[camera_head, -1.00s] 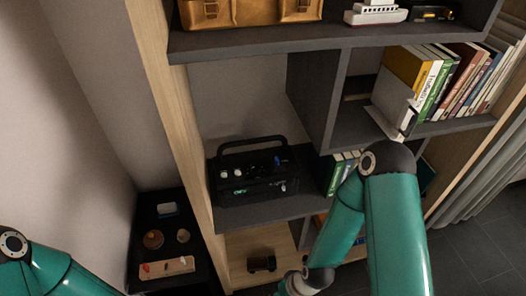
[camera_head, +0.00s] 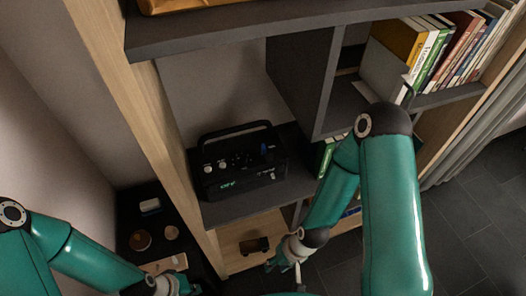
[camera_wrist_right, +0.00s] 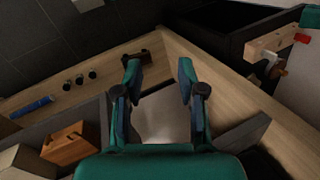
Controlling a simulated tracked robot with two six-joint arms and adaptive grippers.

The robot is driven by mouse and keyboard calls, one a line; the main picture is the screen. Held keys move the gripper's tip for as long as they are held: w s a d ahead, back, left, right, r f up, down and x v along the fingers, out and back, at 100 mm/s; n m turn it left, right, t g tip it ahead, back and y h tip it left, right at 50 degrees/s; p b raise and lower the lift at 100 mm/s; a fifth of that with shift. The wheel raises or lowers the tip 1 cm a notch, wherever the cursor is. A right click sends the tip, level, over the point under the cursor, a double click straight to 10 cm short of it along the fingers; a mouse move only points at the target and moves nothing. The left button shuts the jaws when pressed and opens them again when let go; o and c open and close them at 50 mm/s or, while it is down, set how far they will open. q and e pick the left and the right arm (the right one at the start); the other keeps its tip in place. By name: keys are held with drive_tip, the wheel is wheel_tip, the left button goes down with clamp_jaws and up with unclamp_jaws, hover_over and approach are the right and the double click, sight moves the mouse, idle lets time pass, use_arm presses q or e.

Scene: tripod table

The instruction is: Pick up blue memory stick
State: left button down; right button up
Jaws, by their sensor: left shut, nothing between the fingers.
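A small upright blue piece (camera_head: 265,149), perhaps the memory stick, stands at the top right of the black radio-like box (camera_head: 240,170) on the middle shelf. It is too small to be sure. My right gripper (camera_head: 285,266) is low in front of the bottom shelf, below and to the right of that box. In the right wrist view its fingers (camera_wrist_right: 159,75) are apart with nothing between them. My left gripper (camera_head: 190,288) is shut and empty at the bottom edge, beside the low black side table (camera_head: 128,205); its tips are partly cut off.
The wooden bottom shelf (camera_head: 230,262) holds a dark toy truck (camera_head: 253,246). A blue cylinder (camera_wrist_right: 32,107) lies farther along it. A wooden board (camera_head: 165,265) and round items are on the side table. The upper shelf edge (camera_head: 200,43) overhangs the box; books stand upper right.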

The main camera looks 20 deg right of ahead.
drive_tip(key=n+t+h+b, duration=0.3)
drive_tip(key=t+h, duration=0.1)
approach(264, 147)
drive_tip(key=p+x, duration=0.1)
drive_tip(key=x, duration=0.4)
drive_tip(key=shift+w+f, duration=0.15)
drive_tip(key=shift+f, duration=0.2)
drive_tip(key=shift+w+f, duration=0.15)
drive_tip(key=shift+f, duration=0.35)
drive_tip(key=p+x, duration=0.1)
drive_tip(key=x, duration=0.3)
drive_tip(key=shift+f, duration=0.1)
drive_tip(key=shift+c, duration=0.2)
